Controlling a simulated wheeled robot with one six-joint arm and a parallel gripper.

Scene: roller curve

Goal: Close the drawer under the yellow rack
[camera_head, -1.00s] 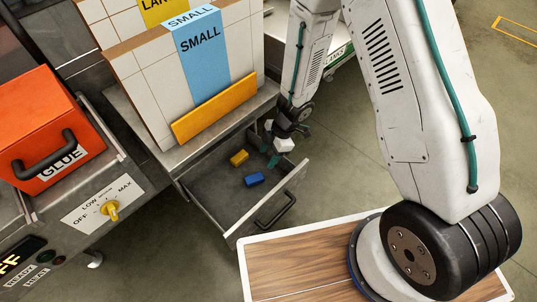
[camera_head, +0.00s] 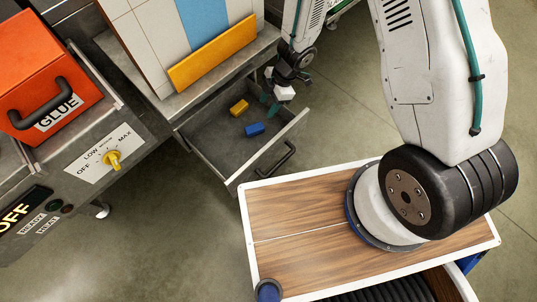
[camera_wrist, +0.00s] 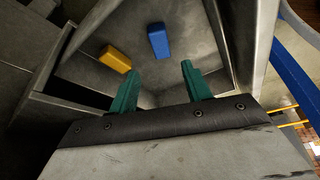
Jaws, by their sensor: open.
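The drawer (camera_head: 214,163) under the rack with the yellow front strip (camera_head: 212,51) is pulled out and open. Its front panel carries a dark bar handle (camera_head: 276,160). A yellow block (camera_head: 238,107) and a blue block (camera_head: 254,129) lie inside on its floor. My gripper (camera_head: 268,104) is at the drawer's right side, towards the back, green fingers apart and nothing between them. In the wrist view the open fingers (camera_wrist: 160,82) point into the drawer (camera_wrist: 88,78), short of the yellow block (camera_wrist: 115,58) and blue block (camera_wrist: 157,40). I cannot tell whether they touch the drawer.
A wooden-topped surface with a white rim (camera_head: 300,205), part of my base, is close to the drawer's front. An orange glue box (camera_head: 45,75) and a panel with a yellow knob (camera_head: 112,159) stand at left. Open floor (camera_head: 170,225) lies below the drawer.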

